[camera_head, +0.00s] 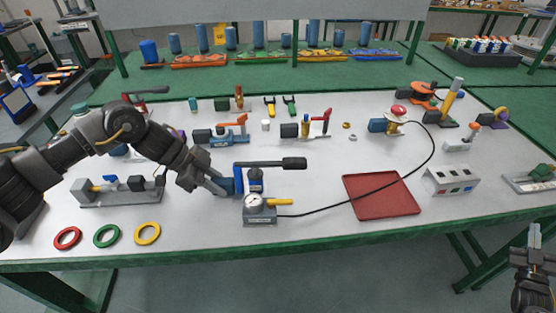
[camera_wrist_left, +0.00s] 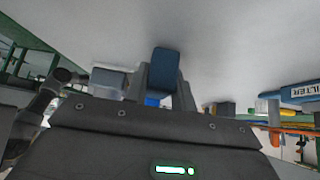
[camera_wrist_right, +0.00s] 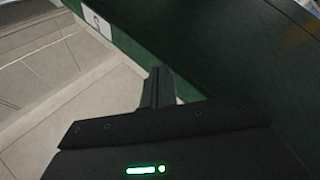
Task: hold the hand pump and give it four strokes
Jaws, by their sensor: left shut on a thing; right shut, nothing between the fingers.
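The hand pump stands in the front middle of the table, with a grey base and round gauge (camera_head: 254,203), a blue body and a black lever (camera_head: 280,163) that lies nearly level, pointing right. My left gripper (camera_head: 223,186) comes in from the left and is shut on the pump's blue block at its left side. In the left wrist view the blue block (camera_wrist_left: 165,68) sits between the two fingers. My right gripper (camera_head: 533,236) is shut and empty, low at the right by the table's front edge. The right wrist view shows its closed fingers (camera_wrist_right: 158,88).
A black hose runs from the pump to a red-topped device (camera_head: 398,112) at the back right. A red tray (camera_head: 382,208) lies to the pump's right. Red, green and yellow rings (camera_head: 147,233) lie front left. The table between tray and right gripper holds a grey socket box (camera_head: 450,179).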

